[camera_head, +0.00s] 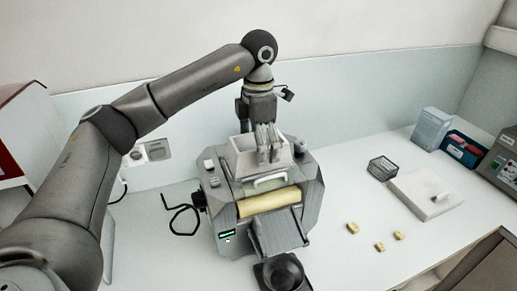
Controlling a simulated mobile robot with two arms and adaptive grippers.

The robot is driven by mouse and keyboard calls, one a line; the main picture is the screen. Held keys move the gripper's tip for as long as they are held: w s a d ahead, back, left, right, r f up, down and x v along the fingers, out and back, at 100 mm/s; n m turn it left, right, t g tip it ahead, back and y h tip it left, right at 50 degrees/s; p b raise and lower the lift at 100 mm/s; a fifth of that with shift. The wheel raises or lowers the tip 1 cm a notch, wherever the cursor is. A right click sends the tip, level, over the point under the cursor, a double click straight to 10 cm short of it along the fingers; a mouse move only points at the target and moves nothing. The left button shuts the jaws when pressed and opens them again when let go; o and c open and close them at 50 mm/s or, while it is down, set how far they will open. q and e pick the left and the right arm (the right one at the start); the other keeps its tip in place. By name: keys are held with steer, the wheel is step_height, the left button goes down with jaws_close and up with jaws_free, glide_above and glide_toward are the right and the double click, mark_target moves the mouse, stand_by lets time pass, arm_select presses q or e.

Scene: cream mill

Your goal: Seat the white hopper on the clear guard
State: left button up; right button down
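The white hopper (241,160) is an open-topped box, upright at the top of the grey mill (308,193). A pale, see-through piece with a white handle, which looks like the clear guard (262,187), is just below the hopper on the mill's front. My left gripper (269,155) reaches down from above, with its fingers close together at the hopper's right part, overlapping its opening and wall. Whether they grip the wall is too small to tell. Whether the hopper rests fully on the guard is hidden. My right gripper is out of view.
A cream roller (269,202) and grey chute (280,232) are on the mill's front, above a dark round dish (283,272).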

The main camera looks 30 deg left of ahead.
arm_select(q)
step_height(320, 180, up, 10)
steer(key=shift+r, duration=0.25)
steer(key=shift+f, duration=0.1)
stand_by(0.6)
